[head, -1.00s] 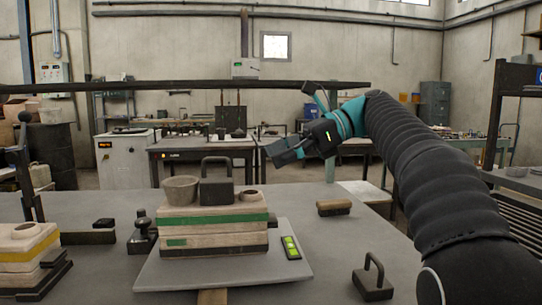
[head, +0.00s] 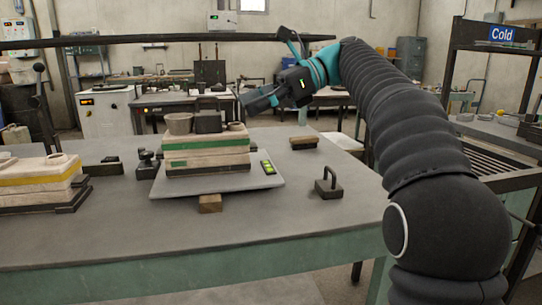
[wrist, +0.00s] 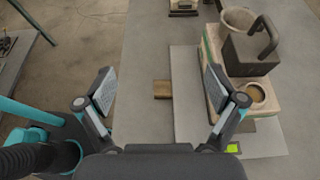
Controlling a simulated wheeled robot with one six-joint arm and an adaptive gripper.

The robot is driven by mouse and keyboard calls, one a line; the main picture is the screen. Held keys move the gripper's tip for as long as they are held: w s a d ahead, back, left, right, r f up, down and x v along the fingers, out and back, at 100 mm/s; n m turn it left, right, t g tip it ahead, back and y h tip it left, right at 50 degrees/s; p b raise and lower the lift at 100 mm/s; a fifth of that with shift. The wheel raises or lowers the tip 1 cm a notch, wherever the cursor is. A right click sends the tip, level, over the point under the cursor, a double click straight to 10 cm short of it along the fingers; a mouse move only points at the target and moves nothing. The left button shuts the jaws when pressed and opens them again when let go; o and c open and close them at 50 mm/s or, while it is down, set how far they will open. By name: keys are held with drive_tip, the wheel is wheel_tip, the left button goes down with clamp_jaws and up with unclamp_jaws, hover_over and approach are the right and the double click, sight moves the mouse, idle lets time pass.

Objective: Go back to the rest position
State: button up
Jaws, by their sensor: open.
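My gripper (wrist: 158,97) is open and empty in the wrist view, its two fingers spread wide above the table edge and the grey board. In the head view my gripper (head: 258,98) hangs in the air at the upper right of the mold stack.
A handled iron block (head: 328,184) and a brush (head: 304,143) lie to the right. A yellow-striped mold (head: 40,180) stands at left. A dark rack with a "Cold" sign (head: 502,34) is at far right. The table's front is clear.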

drive_tip(key=s+d+f+n+t+h, duration=0.2)
drive_tip(key=s+d+f, duration=0.1)
drive_tip(key=s+f, duration=0.1)
drive_tip(key=s+d+f+n+t+h, duration=0.2)
drive_tip(key=s+d+f+h, duration=0.1)
drive_tip(key=f, duration=0.4)
drive_tip(key=s+d+f+n+t+h, duration=0.2)
drive_tip(key=s+d+f, duration=0.1)
drive_tip(key=s+f, duration=0.2)
drive_tip(key=shift+s+d+f, duration=0.1)
drive_tip(key=shift+s+f, duration=0.2)
drive_tip(key=shift+f, duration=0.2)
drive_tip(key=s+d+f+n+t+h, duration=0.1)
drive_tip(key=s+d+f+n+h, duration=0.2)
drive_tip(key=f, duration=0.5)
drive_tip(key=s+d+f+n+t+h, duration=0.1)
drive_tip(key=s+d+f+n+h, duration=0.2)
drive_tip(key=s+d+f+n, duration=0.3)
drive_tip(key=s+d+f, duration=0.1)
drive_tip(key=s, duration=0.1)
drive_tip(key=shift+s+d+f, duration=0.3)
drive_tip(key=shift+f, duration=0.1)
